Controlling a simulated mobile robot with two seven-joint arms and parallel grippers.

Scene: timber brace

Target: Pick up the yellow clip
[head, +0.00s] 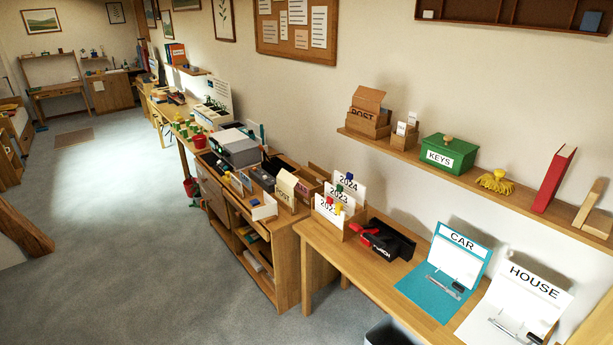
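A small yellow clip (338,209) sits on the front file card marked 202-something, partly covering the end of its label. The card stands with the 2023 and 2024 cards in a wooden holder (352,232) at the left end of the near desk (318,246). Other small clips, in red, blue and green, sit on or near these cards. They are too small to tell exactly how they are fixed. Neither of my grippers is in the head view.
A black punch (392,243) with a red part stands right of the holder. Teal CAR (447,275) and white HOUSE (515,305) folders lie farther right. A wall shelf (420,158) runs above. A timber brace (22,228) stands at left. The grey floor (130,240) is open.

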